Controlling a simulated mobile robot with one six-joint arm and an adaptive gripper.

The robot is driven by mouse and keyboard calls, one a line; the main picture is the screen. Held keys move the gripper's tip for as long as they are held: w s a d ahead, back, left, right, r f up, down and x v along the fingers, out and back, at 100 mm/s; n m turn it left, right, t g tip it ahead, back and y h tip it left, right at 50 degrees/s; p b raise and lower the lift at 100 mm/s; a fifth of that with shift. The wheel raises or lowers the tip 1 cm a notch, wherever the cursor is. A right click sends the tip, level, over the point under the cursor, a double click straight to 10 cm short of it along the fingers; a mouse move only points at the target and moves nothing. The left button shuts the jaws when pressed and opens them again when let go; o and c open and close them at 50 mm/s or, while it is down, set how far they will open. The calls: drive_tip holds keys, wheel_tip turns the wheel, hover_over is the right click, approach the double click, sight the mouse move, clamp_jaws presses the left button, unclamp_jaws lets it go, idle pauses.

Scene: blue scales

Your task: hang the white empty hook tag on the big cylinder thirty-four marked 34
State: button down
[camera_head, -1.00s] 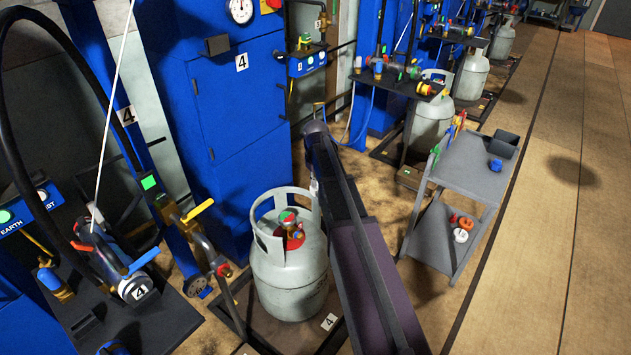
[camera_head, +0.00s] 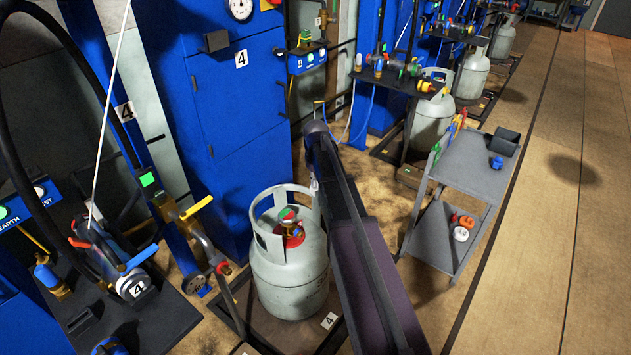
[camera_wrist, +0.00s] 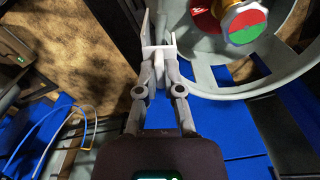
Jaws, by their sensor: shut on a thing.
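A big grey cylinder (camera_head: 288,275) stands upright on a floor plate, with an open collar around its red and green valve (camera_head: 290,228). The plate's label (camera_head: 329,321) reads 4; I see no 34. In the wrist view the collar (camera_wrist: 215,82) and valve (camera_wrist: 241,22) are at the upper right. My gripper (camera_wrist: 158,55) is beside the collar, its fingers shut on a small pale piece, seemingly the white hook tag (camera_wrist: 146,27). The tag's shape is hard to separate from the grey fingertips, and I cannot tell whether it touches the collar. My arm mostly hides the gripper in the head view.
A blue cabinet (camera_head: 235,110) stands behind the cylinder. A black bench (camera_head: 150,315) with valves and hoses is at left. A grey trolley (camera_head: 468,170) stands at right, holding a black box (camera_head: 502,141) and coloured items. The brown floor at far right is open.

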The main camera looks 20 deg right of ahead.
drive_tip(key=shift+s+f+b, duration=0.15)
drive_tip(key=shift+f+b, duration=0.8)
drive_tip(key=shift+b, duration=0.05)
drive_tip(key=shift+f, duration=0.35)
drive_tip(key=shift+f+b, duration=0.15)
drive_tip(key=shift+b, duration=0.25)
drive_tip(key=c, duration=0.7)
unclamp_jaws()
drive_tip(key=shift+r+p, duration=3.75)
drive_tip(key=shift+p, duration=0.05)
